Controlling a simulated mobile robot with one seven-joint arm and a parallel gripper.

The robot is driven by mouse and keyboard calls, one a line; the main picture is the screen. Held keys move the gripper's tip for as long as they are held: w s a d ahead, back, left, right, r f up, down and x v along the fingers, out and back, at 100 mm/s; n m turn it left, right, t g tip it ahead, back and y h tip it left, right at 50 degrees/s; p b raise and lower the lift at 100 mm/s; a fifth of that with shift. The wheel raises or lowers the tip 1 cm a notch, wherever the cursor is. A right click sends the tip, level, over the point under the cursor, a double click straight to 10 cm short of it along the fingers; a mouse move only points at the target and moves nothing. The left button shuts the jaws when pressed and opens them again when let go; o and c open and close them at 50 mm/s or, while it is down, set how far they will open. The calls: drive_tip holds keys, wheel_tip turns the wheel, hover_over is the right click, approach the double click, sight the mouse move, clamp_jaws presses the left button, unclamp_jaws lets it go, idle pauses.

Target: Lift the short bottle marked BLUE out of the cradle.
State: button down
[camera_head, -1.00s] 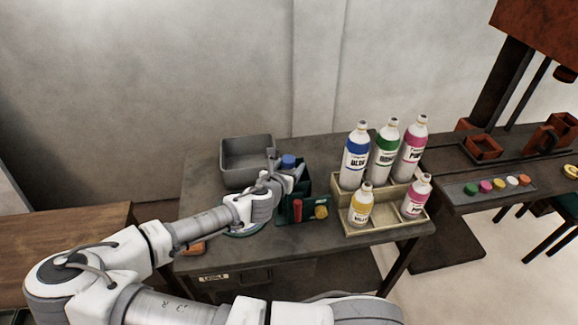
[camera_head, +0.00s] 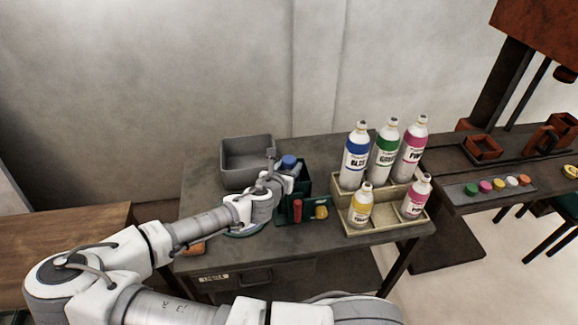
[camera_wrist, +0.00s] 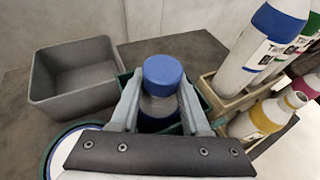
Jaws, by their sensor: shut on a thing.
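The short bottle with a blue cap (camera_wrist: 162,76) stands upright between the fingers of my gripper (camera_wrist: 160,100) in the wrist view. My gripper is shut on it, with a finger on each side below the cap. In the head view the blue cap (camera_head: 289,161) shows just beyond my gripper (camera_head: 280,180), which hides most of the bottle. The dark green cradle (camera_head: 306,180) is around and below the bottle. In the wrist view the cradle's edge (camera_wrist: 203,128) shows beside my right finger. The bottle's label is hidden, and I cannot tell whether its base touches the cradle.
A grey bin (camera_head: 247,160) stands behind left. A beige rack (camera_head: 385,226) at the right holds tall blue (camera_head: 355,155), green (camera_head: 384,150) and pink (camera_head: 413,148) bottles, with short yellow (camera_head: 361,205) and pink (camera_head: 417,196) bottles in front.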

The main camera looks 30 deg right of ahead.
wheel_tip(320, 180, up, 15)
drive_tip(key=p, duration=1.3)
drive_tip(key=shift+f, duration=0.15)
idle(0.6)
idle(0.5)
